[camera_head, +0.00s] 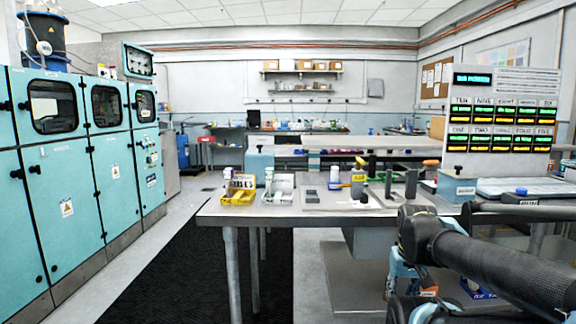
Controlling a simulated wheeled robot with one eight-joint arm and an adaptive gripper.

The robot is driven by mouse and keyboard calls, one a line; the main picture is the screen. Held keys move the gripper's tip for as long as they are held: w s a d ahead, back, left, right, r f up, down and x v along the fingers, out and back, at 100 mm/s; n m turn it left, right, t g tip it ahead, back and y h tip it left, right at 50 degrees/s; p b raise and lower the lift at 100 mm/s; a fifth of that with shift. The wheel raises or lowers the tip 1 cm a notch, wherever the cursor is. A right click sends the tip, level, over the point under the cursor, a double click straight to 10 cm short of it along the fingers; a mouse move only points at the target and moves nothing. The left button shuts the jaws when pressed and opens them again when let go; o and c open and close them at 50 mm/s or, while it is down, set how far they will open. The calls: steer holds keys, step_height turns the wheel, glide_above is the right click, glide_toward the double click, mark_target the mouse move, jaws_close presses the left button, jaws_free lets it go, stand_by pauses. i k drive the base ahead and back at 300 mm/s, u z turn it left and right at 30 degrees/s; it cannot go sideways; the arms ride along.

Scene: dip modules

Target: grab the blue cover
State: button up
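I cannot tell for certain which thing is the blue cover. A blue-grey box-like piece (260,164) stands at the bench's back left, and a similar one (456,185) stands to the right, in front of the display panel. My dark arm reaches in from the lower right, beside the bench's right part. My gripper's fingertips cannot be made out, and nothing on the bench is visibly held.
A yellow bin (239,196) and a white bin (279,196) sit at the bench's left. Green-handled tools (388,183) stand mid-bench, and a display panel (503,115) rises at the right. Teal cabinets (75,215) line the left wall. Dark floor matting (190,270) lies clear.

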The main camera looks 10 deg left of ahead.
mark_target(256, 161)
steer(key=z, duration=0.2)
steer(key=k, duration=1.35)
steer(key=u, duration=0.5)
steer(key=i, duration=0.95)
steer(key=u, duration=0.05)
